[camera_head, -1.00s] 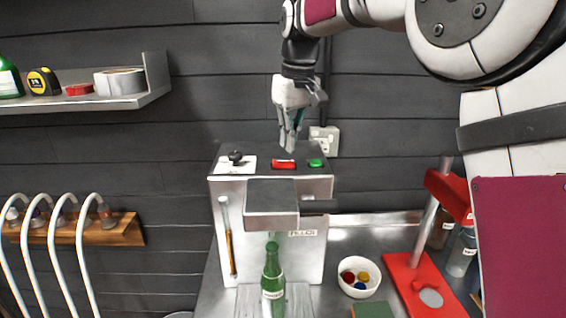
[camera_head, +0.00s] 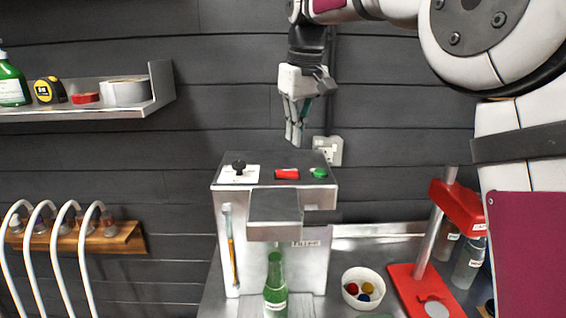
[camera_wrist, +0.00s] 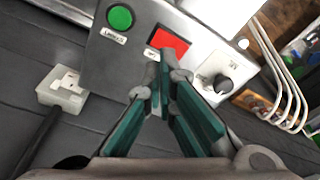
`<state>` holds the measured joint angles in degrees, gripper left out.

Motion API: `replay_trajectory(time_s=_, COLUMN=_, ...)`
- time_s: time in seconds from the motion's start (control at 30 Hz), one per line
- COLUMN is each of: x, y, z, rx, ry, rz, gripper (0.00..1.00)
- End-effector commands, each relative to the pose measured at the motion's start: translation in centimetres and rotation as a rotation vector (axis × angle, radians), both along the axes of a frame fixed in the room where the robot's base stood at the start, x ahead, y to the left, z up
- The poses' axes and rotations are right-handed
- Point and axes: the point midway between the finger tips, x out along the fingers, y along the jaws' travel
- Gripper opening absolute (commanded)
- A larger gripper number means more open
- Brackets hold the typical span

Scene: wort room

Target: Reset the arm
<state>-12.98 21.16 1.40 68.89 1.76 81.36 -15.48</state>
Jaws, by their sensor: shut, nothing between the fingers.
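My gripper (camera_head: 294,143) points down above the filler machine, a little clear of its top panel. Its fingers are together and hold nothing. In the wrist view my gripper (camera_wrist: 163,72) has its teal-padded fingers meeting in front of the panel. The filler machine (camera_head: 228,205) is a metal box with a red switch (camera_head: 287,174), a green button (camera_head: 319,173) and a black knob (camera_head: 239,167) on top. The wrist view shows the red switch (camera_wrist: 168,42), the green button (camera_wrist: 120,18) and the black knob (camera_wrist: 222,84) close by. A green bottle (camera_head: 275,285) stands upright under the filler's head.
A white bowl (camera_head: 349,298) with coloured caps stands right of the machine. A red capper (camera_head: 424,295) with a post stands further right. A wall shelf (camera_head: 125,108) holds a bottle, tape measure and tape rolls. A wall socket (camera_head: 328,151) is behind my gripper.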

Motion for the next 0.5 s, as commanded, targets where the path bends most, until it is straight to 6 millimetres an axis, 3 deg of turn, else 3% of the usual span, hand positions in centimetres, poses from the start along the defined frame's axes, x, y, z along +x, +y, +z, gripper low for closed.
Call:
replay_trajectory(time_s=0.23, x=-6.0, y=-4.2, z=2.4, rx=0.013, ry=-0.068, rz=-0.105, gripper=0.0)
replay_trajectory(time_s=0.5, x=-15.0, y=-8.8, z=2.3, rx=0.034, ry=-0.157, rz=-0.247, gripper=0.0)
